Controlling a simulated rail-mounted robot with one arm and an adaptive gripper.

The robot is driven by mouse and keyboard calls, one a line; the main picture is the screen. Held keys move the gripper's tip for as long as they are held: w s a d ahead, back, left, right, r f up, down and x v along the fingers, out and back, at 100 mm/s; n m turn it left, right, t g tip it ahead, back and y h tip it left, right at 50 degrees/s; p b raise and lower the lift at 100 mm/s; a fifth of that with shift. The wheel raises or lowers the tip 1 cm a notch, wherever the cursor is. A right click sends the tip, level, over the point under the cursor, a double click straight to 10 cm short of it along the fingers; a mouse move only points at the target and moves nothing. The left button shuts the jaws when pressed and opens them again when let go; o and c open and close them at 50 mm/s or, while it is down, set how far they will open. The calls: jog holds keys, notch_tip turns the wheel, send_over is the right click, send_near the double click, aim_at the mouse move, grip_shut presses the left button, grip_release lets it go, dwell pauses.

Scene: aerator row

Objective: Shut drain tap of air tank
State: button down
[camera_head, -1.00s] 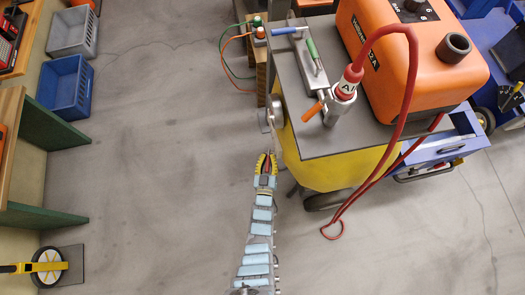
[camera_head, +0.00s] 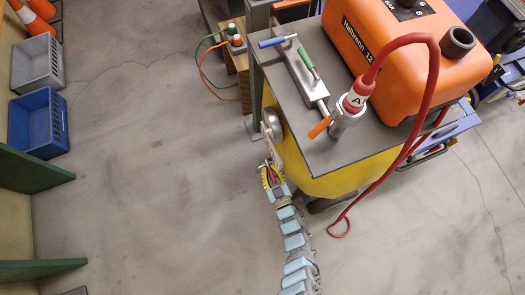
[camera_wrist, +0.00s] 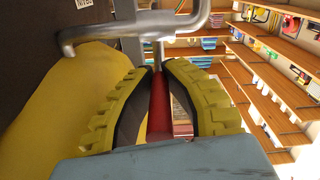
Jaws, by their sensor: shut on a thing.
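The yellow air tank (camera_head: 310,178) lies under a dark top plate (camera_head: 345,150). It fills the left of the wrist view (camera_wrist: 85,90). A grey metal pipe (camera_wrist: 185,22) crosses above the fingers there. A thin metal stem hangs from it and leads to a red handle (camera_wrist: 159,105), which looks like the drain tap's lever. My gripper (camera_wrist: 158,85), with yellow, black-lined fingers, is shut on this red handle, one finger on each side. In the head view my gripper (camera_head: 270,172) is beside the tank's left end. The tap's body is mostly hidden there.
The hose loops down to the floor. Floor left of my arm is clear. Shelves (camera_wrist: 265,95) show in the wrist view.

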jog(key=shift+r, duration=0.15)
dwell(0.3)
jog(key=c, duration=1)
grip_release()
jog(key=shift+c, duration=0.2)
jog(key=v, duration=1.2)
jog(key=shift+d, duration=0.1)
